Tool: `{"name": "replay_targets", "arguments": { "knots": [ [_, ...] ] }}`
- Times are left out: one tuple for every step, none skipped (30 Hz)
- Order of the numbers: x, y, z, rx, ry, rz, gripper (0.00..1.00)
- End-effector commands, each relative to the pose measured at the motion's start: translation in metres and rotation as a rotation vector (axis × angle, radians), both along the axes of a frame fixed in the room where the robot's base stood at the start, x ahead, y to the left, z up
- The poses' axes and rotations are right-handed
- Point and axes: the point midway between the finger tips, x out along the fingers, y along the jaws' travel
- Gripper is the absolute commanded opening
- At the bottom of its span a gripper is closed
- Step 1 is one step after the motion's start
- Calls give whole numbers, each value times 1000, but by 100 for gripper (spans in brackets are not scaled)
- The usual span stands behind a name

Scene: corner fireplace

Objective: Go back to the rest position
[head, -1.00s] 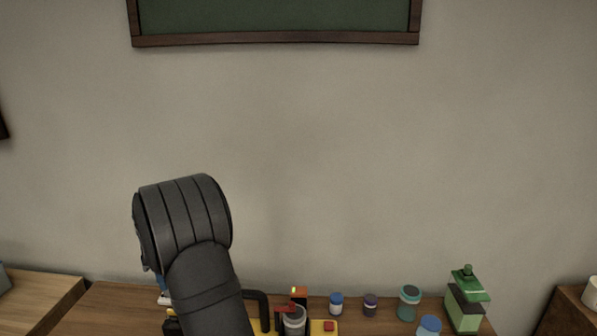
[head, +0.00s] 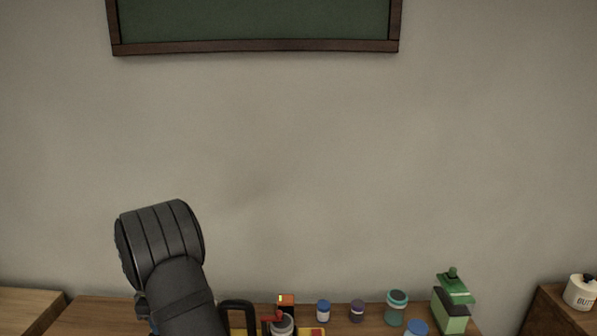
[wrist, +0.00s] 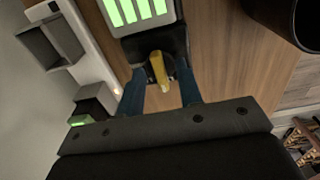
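In the wrist view, my gripper (wrist: 160,85) has two blue fingers spread apart. A yellow piece (wrist: 158,72) on a dark mount shows in the gap between them, with space on both sides; I cannot tell how far beyond the fingertips it lies. In the head view, my dark arm rises at the lower left, and the gripper is not visible there.
In the wrist view, a panel with green lit bars (wrist: 138,10) lies past the fingers, and a dark round container (wrist: 290,22) is at upper right. In the head view, several small jars and a green bottle (head: 453,308) stand on the wooden table (head: 90,316).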

Motion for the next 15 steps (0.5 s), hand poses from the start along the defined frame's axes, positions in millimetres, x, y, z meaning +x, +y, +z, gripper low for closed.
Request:
{"name": "replay_targets", "arguments": {
  "knots": [
    [0,0,0,0,0,0,33],
    [0,0,0,0,0,0,33],
    [0,0,0,0,0,0,33],
    [0,0,1,0,0,0,33],
    [0,0,2,0,0,0,33],
    [0,0,4,0,0,0,33],
    [0,0,7,0,-1,0,33],
    [0,0,10,1,-1,0,33],
    [0,0,15,2,-2,0,33],
    [0,0,19,2,-3,0,33],
    [0,0,23,2,-2,0,33],
    [0,0,30,2,-2,0,33],
    [1,1,36,3,-3,0,33],
    [1,1,42,3,-4,0,33],
    [1,1,50,3,-4,0,33]
  ]
}}
